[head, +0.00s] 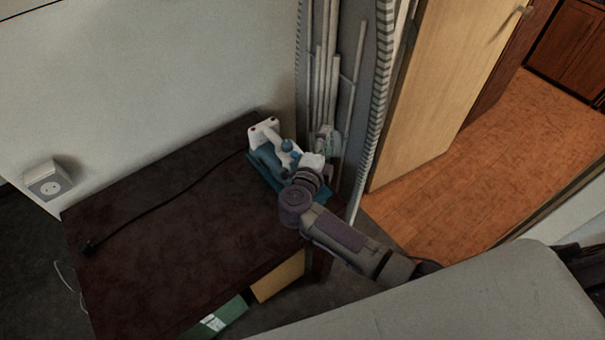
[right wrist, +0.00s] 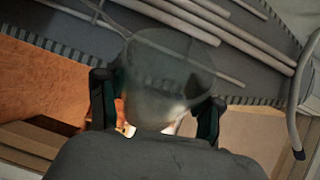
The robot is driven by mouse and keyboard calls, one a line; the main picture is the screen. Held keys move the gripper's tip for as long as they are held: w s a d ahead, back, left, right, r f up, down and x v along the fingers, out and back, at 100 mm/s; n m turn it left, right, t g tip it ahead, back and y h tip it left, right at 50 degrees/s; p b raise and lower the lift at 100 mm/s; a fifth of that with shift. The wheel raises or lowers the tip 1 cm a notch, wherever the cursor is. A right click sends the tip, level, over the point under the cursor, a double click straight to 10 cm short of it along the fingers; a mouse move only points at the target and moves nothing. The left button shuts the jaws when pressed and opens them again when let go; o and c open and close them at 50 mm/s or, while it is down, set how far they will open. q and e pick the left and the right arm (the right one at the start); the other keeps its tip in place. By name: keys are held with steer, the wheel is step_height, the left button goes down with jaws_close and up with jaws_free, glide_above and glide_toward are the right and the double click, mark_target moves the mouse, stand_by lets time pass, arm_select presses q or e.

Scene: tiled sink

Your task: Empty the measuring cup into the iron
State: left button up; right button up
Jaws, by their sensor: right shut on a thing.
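The iron (head: 265,160), white and teal, is at the far right end of the dark wooden table. Its dark cord runs left across the tabletop to a plug. The measuring cup (head: 327,142) is clear and sits at the tip of my right gripper (head: 316,160), just right of the iron. In the right wrist view the cup (right wrist: 172,70) is between the two dark fingers of the right gripper (right wrist: 155,110), which is shut on it. Whether the cup holds anything is hard to tell. My arm hides part of the iron. My left gripper is not in view.
The dark table (head: 170,230) is mostly clear. A wall socket (head: 47,182) is at the left. A folded grey rack with rods (head: 325,60) stands behind the cup, close to it. A wooden door (head: 430,90) stands open at the right. Boxes (head: 220,318) lie under the table.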

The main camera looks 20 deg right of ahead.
steer(key=shift+s+a+r+n+h, duration=0.1)
steer(key=shift+s+r+n+h, duration=0.1)
steer(key=shift+n+h, duration=0.15)
